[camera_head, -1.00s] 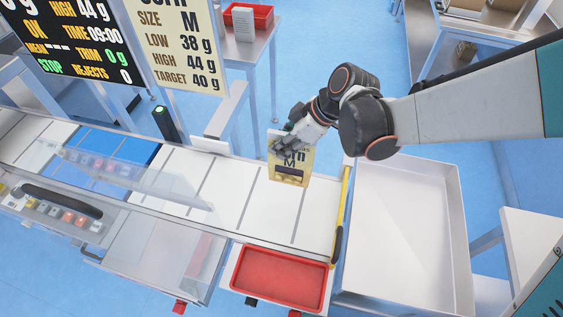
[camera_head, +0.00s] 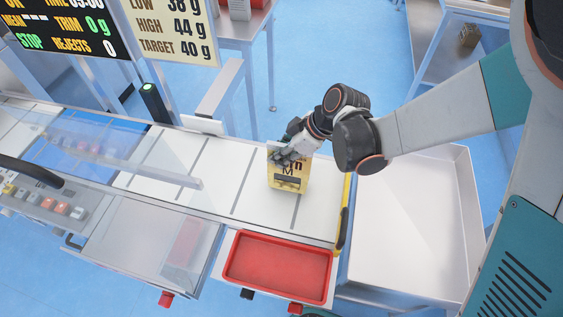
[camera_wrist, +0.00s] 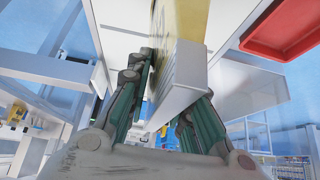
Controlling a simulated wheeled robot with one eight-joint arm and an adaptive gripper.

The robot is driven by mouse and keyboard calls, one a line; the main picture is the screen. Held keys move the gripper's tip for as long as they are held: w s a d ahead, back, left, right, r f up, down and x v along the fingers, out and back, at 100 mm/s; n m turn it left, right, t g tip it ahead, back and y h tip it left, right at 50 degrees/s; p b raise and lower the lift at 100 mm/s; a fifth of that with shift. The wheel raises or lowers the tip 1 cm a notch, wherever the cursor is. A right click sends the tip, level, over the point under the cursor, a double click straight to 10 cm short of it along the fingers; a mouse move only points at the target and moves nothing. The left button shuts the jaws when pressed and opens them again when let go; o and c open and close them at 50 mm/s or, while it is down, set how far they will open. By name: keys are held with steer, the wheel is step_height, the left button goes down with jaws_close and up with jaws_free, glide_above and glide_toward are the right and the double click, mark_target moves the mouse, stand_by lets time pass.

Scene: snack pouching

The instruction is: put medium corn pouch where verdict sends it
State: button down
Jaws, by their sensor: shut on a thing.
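The medium corn pouch (camera_head: 288,176) is yellow with dark print and a letter M. It stands roughly upright over the white conveyor's right part (camera_head: 225,165). My gripper (camera_head: 286,154) is shut on its top edge. In the wrist view the gripper's fingers (camera_wrist: 160,110) sit either side of the pouch (camera_wrist: 180,40). I cannot tell whether the pouch's bottom touches the belt. The verdict display (camera_head: 50,25) shows a green STOP, TRIM 0 g and REJECTS 0; its top is cut off. The size card (camera_head: 178,32) reads HIGH 44 g and TARGET 40 g.
A red tray (camera_head: 278,270), empty, lies in front of the belt. A large white bin (camera_head: 415,225), empty, stands at the belt's right end, past a yellow-edged strip (camera_head: 344,215). A clear guard (camera_head: 130,155) covers the belt's left part. A small post with a green light (camera_head: 152,98) stands behind.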

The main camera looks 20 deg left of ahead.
step_height(320, 180, down, 3)
steer(key=shift+b, duration=0.65)
steer(key=c, duration=1.4)
jaws_free()
steer(key=p+v, duration=0.3)
steer(key=v, duration=0.9)
steer(key=shift+r, duration=0.1)
steer(key=shift+w, duration=0.1)
